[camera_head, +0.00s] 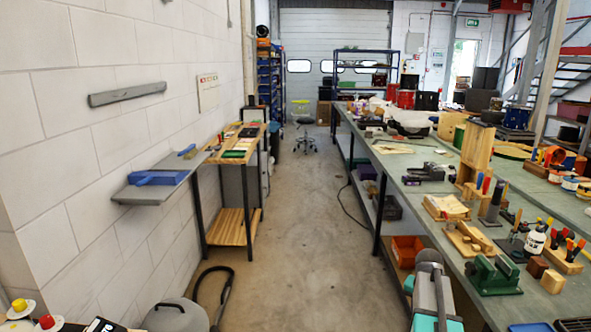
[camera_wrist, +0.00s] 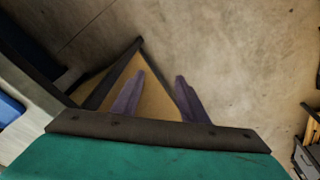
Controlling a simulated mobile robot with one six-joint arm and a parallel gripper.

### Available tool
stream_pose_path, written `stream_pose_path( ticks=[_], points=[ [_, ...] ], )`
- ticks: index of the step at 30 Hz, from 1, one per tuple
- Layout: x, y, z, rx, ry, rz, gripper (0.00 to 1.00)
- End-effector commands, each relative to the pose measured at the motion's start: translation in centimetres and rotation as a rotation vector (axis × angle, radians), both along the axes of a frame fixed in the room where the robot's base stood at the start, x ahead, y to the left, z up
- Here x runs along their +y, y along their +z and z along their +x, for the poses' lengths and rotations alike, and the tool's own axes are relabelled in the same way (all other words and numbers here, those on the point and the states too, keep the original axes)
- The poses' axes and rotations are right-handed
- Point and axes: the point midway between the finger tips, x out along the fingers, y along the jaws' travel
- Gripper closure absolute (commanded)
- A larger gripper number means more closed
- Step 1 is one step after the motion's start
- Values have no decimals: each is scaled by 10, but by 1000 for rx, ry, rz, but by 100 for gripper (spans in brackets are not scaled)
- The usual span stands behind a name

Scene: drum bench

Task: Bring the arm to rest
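My gripper (camera_wrist: 158,78) shows in the wrist view with its two purple-grey fingers spread apart. The gap between them is empty and nothing touches the fingertips. Past the fingers are a wooden board with a dark frame and the bare concrete floor. I cannot make out my gripper in the head view, so its place relative to the benches is unclear there.
A long grey workbench (camera_head: 400,160) with tools, wooden blocks and a green vise (camera_head: 492,276) runs along the right. A narrow wooden table (camera_head: 242,140) and a wall shelf with a blue tray (camera_head: 158,178) are on the left. The concrete aisle (camera_head: 305,230) between is mostly clear.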

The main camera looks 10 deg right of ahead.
Motion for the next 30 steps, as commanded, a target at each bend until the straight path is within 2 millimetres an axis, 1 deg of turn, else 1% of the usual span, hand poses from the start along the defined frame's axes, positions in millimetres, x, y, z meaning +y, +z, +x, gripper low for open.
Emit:
stream_pose_path(
  ticks=[1,3,8,9,14,15,19,24,27,30],
  points=[
    [24,-10,4,7,46,8,60],
    [51,-21,11,16,105,20,60],
    [114,-46,20,35,242,43,60],
    [129,-52,21,40,275,48,60],
    [190,-75,20,60,410,72,60],
    [205,-80,20,65,443,77,60],
    [253,-97,13,81,552,94,60],
    [312,-118,-1,105,689,115,60],
    [339,-127,-10,115,757,125,60],
    [361,-134,-19,125,812,134,60]
  ],
)
